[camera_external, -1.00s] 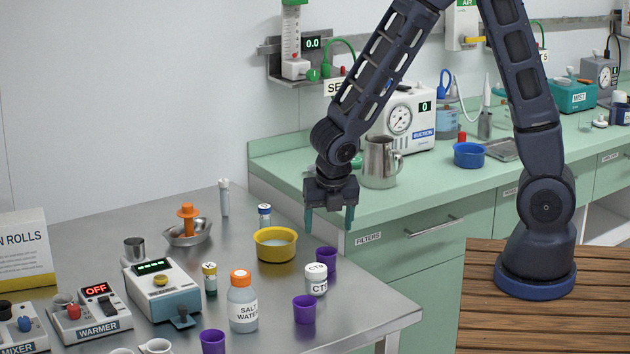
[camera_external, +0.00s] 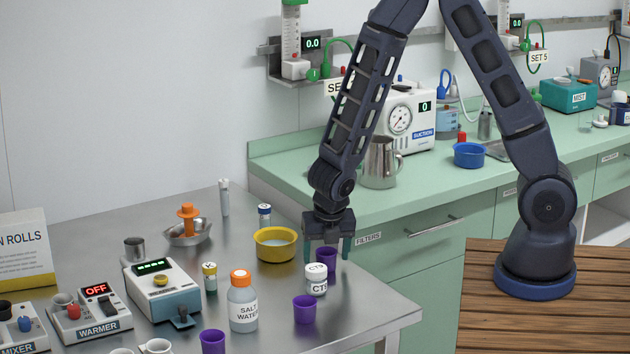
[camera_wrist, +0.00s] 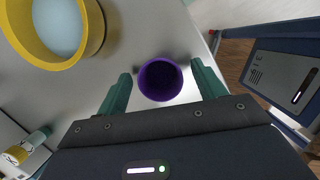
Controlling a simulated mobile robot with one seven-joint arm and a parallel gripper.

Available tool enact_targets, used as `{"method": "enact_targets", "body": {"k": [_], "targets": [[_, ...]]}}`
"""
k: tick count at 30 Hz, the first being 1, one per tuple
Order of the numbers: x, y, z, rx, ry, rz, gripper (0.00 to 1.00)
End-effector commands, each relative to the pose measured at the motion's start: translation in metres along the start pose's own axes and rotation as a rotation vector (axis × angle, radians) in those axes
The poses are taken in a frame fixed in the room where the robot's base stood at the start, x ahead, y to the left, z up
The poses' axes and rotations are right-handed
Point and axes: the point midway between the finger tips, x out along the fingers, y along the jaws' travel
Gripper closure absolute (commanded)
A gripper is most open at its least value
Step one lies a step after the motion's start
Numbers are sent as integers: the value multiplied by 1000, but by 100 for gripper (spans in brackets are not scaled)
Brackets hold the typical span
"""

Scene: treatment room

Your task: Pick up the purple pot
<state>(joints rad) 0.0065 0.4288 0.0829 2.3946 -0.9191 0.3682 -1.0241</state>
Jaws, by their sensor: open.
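A purple pot (camera_external: 326,258) stands upright near the right edge of the steel table, behind a white jar. My gripper (camera_external: 326,252) is open above it, pointing down, its fingers on either side of the pot in the picture. In the wrist view the same purple pot (camera_wrist: 160,79) lies between the two green fingertips of my gripper (camera_wrist: 163,82), with space on both sides. Two more purple pots stand nearer the front of the table, one on the right (camera_external: 304,309) and one on the left (camera_external: 213,342).
A yellow bowl (camera_external: 275,256) is close on the left and a white jar (camera_external: 316,279) is just in front. A salt water bottle (camera_external: 242,304) stands farther left. The green counter (camera_external: 280,165) is behind the table. Bare table (camera_external: 373,300) lies at the right front.

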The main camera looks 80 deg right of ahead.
Motion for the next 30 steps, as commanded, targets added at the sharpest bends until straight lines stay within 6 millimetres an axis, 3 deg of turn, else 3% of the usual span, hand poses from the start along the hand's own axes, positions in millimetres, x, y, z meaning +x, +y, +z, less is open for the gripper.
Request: {"method": "enact_targets", "body": {"k": [11, 18, 30], "targets": [[8, 0, 0, 0, 0, -1, 31], [8, 0, 0, 0, 0, -1, 76], [6, 0, 1, 1, 0, -1, 78]]}}
